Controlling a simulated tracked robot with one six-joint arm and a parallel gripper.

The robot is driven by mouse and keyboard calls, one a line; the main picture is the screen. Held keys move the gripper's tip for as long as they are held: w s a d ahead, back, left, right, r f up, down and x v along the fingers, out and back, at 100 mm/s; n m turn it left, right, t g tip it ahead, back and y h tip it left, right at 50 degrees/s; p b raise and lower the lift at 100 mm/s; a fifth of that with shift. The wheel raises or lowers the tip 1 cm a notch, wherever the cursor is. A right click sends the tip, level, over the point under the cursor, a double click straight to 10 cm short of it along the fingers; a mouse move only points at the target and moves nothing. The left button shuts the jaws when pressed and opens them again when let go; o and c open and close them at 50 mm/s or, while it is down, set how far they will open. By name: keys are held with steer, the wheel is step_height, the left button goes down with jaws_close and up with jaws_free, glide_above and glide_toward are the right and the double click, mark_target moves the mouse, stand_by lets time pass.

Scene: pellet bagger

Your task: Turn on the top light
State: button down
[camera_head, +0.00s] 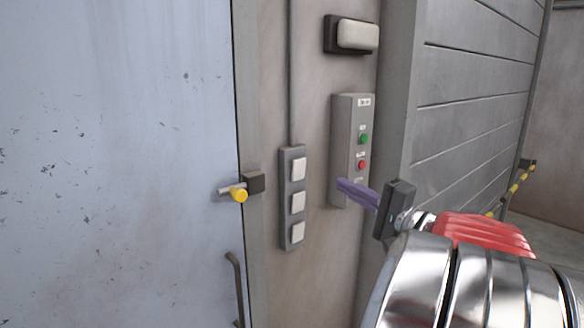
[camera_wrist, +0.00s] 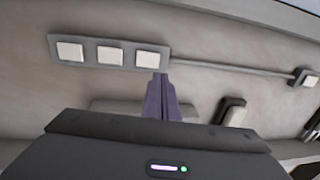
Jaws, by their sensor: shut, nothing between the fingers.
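A grey switch plate (camera_head: 284,240) with three white square buttons stands upright on the wall. Its top button (camera_head: 298,168) is the one nearest the conduit, and shows at the right end of the plate in the wrist view (camera_wrist: 148,59). My gripper (camera_head: 340,187) has purple fingers, closed together and empty. In the head view the fingertips are right of the plate, in front of the lower part of the grey control box (camera_head: 343,130). In the wrist view the fingertips (camera_wrist: 160,77) point at the top button's end of the plate. I cannot tell whether they touch anything.
The control box has a green button (camera_head: 363,139) and a red button (camera_head: 361,165). A pale lamp-like unit (camera_head: 357,36) is above it. A yellow-tipped latch (camera_head: 239,195) and a blue-grey door (camera_head: 120,150) are at left. A conduit (camera_head: 292,70) runs up the wall.

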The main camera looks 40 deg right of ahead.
mark_target(296, 162)
steer(key=shift+w+a, duration=0.1)
steer(key=w, duration=0.4)
steer(key=w+r, duration=0.1)
steer(key=w, duration=0.8)
steer(key=shift+w+a+r, duration=0.25)
steer(key=shift+w+r, duration=0.05)
steer(key=shift+w, duration=0.1)
steer(key=shift+w+a, duration=0.2)
steer(key=shift+w, duration=0.1)
steer(key=shift+s+d, duration=0.2)
steer(key=shift+d, duration=0.05)
steer(key=shift+s, duration=0.1)
